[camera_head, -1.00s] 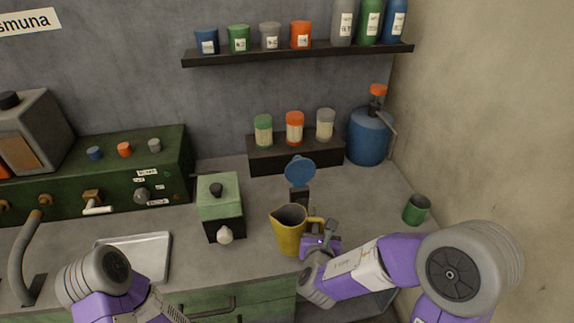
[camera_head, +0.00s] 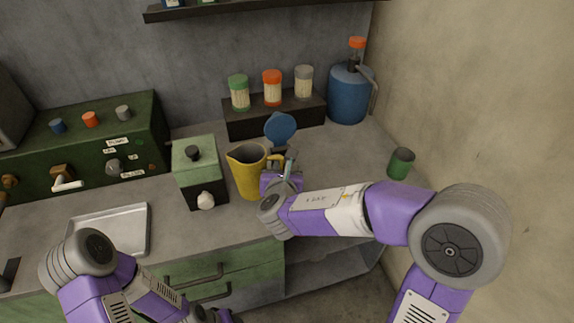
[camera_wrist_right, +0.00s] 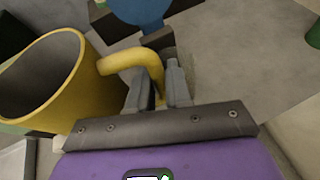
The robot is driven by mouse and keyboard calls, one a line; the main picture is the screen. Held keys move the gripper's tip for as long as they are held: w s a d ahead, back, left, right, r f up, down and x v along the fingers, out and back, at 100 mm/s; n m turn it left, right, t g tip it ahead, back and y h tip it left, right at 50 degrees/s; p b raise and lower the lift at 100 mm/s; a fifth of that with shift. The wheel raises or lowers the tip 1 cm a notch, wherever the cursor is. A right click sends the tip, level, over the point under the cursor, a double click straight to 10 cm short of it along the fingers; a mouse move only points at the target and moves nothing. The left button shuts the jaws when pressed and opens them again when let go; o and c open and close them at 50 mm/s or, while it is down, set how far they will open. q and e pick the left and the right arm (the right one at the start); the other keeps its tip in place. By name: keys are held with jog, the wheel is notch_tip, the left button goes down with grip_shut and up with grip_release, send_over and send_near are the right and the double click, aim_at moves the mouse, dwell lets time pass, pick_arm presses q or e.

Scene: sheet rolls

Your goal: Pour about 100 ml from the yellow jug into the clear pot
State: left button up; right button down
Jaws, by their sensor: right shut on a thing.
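The yellow jug (camera_head: 247,173) is roughly upright, beside the green box with a dark knob. It also shows in the right wrist view (camera_wrist_right: 65,85), where I see into its dark inside. My right gripper (camera_head: 287,172) is shut on the jug's handle (camera_wrist_right: 140,62), with both grey fingers at the handle in the right wrist view. I cannot tell whether the jug's base touches the counter. I cannot make out the clear pot in either view. My left arm is low at the left of the head view; its gripper's fingers do not show.
The green box (camera_head: 198,172) stands left of the jug. A blue disc on a dark stand (camera_head: 280,127) is behind it. A green cup (camera_head: 400,163) and a blue canister (camera_head: 348,95) stand at the right. A metal tray (camera_head: 115,228) lies at the left.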

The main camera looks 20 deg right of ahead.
jog(key=shift+w+d+m+g+y+p, duration=0.1)
jog(key=shift+d+m+g+y+p, duration=0.35)
jog(key=shift+p, duration=0.3)
jog(key=m+g+y+p, duration=0.1)
jog(key=m+y+p, duration=0.1)
jog(key=y, duration=0.1)
jog(key=r+m+g+y+p, duration=0.1)
jog(key=m+g+y+p, duration=0.1)
jog(key=y+p, duration=0.1)
jog(key=shift+a+m+y+p, duration=0.2)
jog(key=shift+m+y+p, duration=0.05)
jog(key=shift+m+p, duration=0.1)
jog(key=shift+a, duration=0.15)
jog(key=f+b, duration=0.1)
jog(key=f+y+b, duration=0.1)
jog(key=b, duration=0.1)
jog(key=f+m+b, duration=0.1)
jog(key=b, duration=0.1)
jog(key=shift+s+a+g+y, duration=0.2)
jog(key=shift+a+g+y, duration=0.05)
jog(key=shift+a+y, duration=0.15)
jog(key=shift+a+r+y, duration=0.1)
jog(key=shift+r+y, duration=0.15)
jog(key=shift+y, duration=0.05)
jog(key=shift+s+f+m+b, duration=0.1)
jog(key=shift+f+m+b, duration=0.1)
jog(key=shift+m+b, duration=0.15)
